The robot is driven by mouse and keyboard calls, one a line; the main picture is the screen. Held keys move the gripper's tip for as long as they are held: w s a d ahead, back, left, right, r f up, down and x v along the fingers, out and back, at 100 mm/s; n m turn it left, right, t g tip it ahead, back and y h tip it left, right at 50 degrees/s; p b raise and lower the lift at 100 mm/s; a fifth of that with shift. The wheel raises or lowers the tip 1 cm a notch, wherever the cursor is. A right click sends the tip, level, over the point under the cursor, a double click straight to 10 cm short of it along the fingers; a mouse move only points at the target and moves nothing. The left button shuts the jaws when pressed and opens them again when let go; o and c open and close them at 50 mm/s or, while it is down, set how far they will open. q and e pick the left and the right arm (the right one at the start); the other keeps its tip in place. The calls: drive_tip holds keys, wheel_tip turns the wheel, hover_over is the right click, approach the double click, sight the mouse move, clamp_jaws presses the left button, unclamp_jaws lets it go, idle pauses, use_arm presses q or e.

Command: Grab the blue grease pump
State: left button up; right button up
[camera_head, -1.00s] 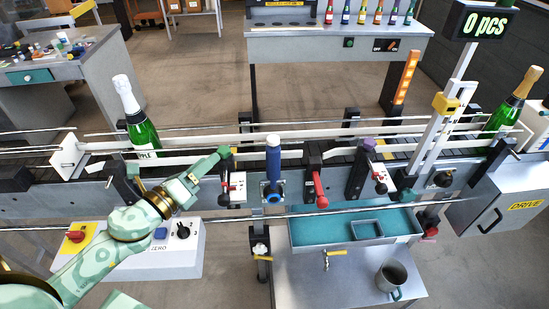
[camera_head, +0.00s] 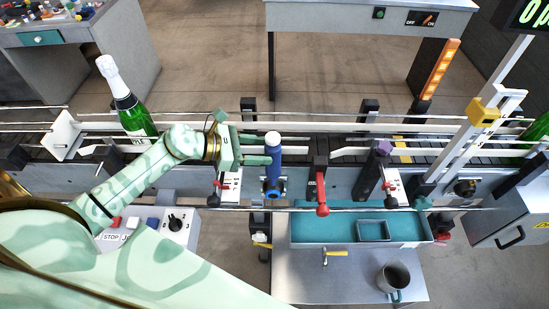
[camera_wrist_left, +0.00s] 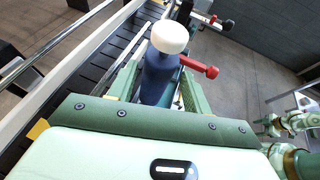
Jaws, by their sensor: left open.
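The blue grease pump (camera_head: 273,158), a dark blue cylinder with a white cap, stands upright at the front side of the conveyor. My left gripper (camera_head: 266,149) is open and reaches it from the left. In the left wrist view, the pump (camera_wrist_left: 158,78) is between the two green fingers (camera_wrist_left: 160,85), with its white cap beyond them. I cannot tell whether either finger touches it. Part of my right arm, with its gripper end (camera_wrist_left: 272,125), shows small at the right of that view; its jaws are unclear.
A red-handled lever (camera_head: 321,190) stands just right of the pump. A green champagne bottle (camera_head: 130,108) stands on the conveyor at left. A teal tray (camera_head: 300,228) and a grey mug (camera_head: 393,278) are below. Conveyor rails run behind the pump.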

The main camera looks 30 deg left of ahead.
sight(279, 152)
use_arm(q)
drive_tip(key=p+x, duration=0.1)
drive_tip(key=x, duration=0.5)
drive_tip(key=shift+w, duration=0.1)
use_arm(e)
drive_tip(key=shift+w+d+r, duration=0.1)
drive_tip(key=shift+w+r, duration=0.15)
drive_tip(key=shift+w, duration=0.2)
drive_tip(key=shift+w+d+r, duration=0.1)
drive_tip(key=shift+w+r, duration=0.15)
drive_tip(key=shift+w, duration=0.2)
use_arm(q)
drive_tip(key=c, duration=0.9)
drive_tip(key=shift+c, duration=0.8)
use_arm(e)
drive_tip(key=shift+w, duration=0.2)
